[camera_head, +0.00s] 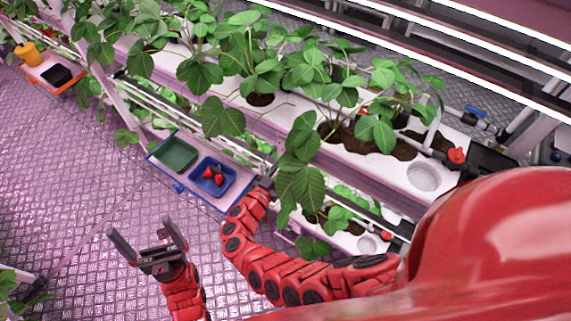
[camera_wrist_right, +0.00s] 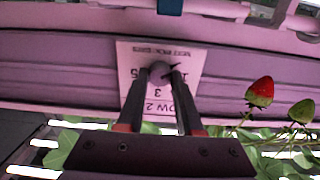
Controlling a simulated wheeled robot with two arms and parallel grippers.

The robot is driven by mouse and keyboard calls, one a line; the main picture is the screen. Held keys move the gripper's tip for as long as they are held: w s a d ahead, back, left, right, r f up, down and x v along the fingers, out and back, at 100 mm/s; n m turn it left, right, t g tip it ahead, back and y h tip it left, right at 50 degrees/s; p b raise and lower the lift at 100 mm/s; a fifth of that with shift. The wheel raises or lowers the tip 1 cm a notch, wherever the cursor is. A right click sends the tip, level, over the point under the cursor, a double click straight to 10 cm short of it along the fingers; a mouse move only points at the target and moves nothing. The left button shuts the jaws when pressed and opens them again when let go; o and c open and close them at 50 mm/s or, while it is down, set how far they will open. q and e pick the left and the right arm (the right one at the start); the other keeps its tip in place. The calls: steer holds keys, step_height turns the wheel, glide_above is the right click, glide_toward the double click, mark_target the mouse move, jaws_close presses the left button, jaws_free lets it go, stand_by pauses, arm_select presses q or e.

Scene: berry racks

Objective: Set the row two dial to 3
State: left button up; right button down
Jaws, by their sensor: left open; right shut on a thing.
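The row two dial is a small round grey knob (camera_wrist_right: 160,72) on a white plate (camera_wrist_right: 190,58) in the right wrist view. The plate shows upside down, with "ROW 2" and a 3 below the knob. A thin dark mark shows at the knob's upper right; I cannot tell its setting surely. My right gripper (camera_wrist_right: 159,80) is shut on the knob, a finger at each side. In the head view the dial and the right fingertips are hidden at the rack's edge. My left gripper (camera_head: 142,232) is open and empty above the floor at lower left.
A blue-edged tray holds a green bin (camera_head: 174,154) and a blue bin (camera_head: 228,182) with strawberries (camera_head: 214,174), close to my right wrist. White planted gutters (camera_head: 345,160) run across. A red strawberry (camera_wrist_right: 260,90) hangs right of the dial.

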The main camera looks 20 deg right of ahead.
steer(key=shift+f+m+b, duration=0.25)
steer(key=shift+m+b, duration=0.55)
steer(key=shift+b, duration=0.2)
steer(key=m+b, duration=0.4)
steer(key=b, duration=0.1)
steer(key=m+b, duration=0.4)
steer(key=b, duration=0.2)
steer(key=shift+f+m, duration=0.2)
steer(key=shift+m, duration=0.2)
steer(key=m+b, duration=1)
steer(key=b, duration=0.4)
steer(key=shift+r+m, duration=0.15)
steer(key=shift+m, duration=0.15)
steer(key=shift+r+m+b, duration=0.1)
steer(key=shift+m+b, duration=0.8)
steer(key=shift+b, duration=0.3)
steer(key=shift+r+m+b, duration=0.15)
steer(key=shift+m+b, duration=0.4)
steer(key=shift+m, duration=0.05)
